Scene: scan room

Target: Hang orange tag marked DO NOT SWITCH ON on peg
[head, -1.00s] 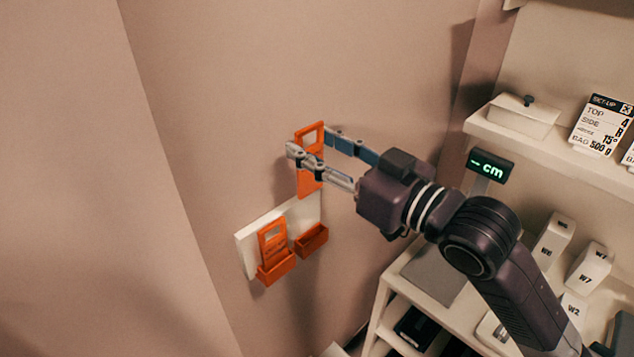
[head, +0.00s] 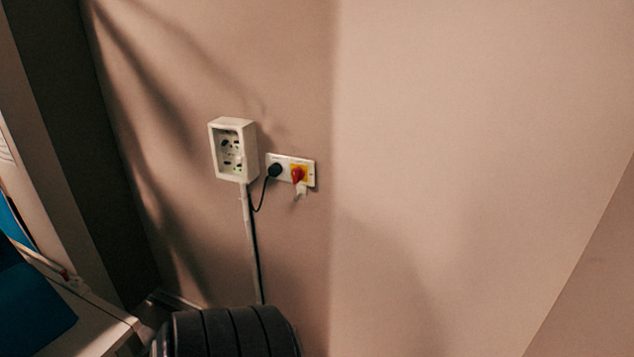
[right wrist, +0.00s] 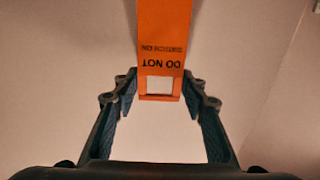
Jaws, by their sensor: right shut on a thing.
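The orange tag (right wrist: 162,45) is held in my right gripper (right wrist: 160,84) in the right wrist view. Its lettering is upside down there; DO NOT is readable and the smaller line is hard to read. A rectangular window at its near end sits between the fingertips. In the head view, a red rotary switch on a yellow square (head: 298,174) is on a white wall plate (head: 311,173). A small pale piece, possibly the peg (head: 301,189), sticks out just below the switch. Neither gripper shows in the head view.
A black plug (head: 275,170) with a cable is on the same plate. A white socket box (head: 233,150) with a conduit (head: 252,240) below it is to the left. A dark blue object (head: 35,300) is at lower left. The wall at right is bare.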

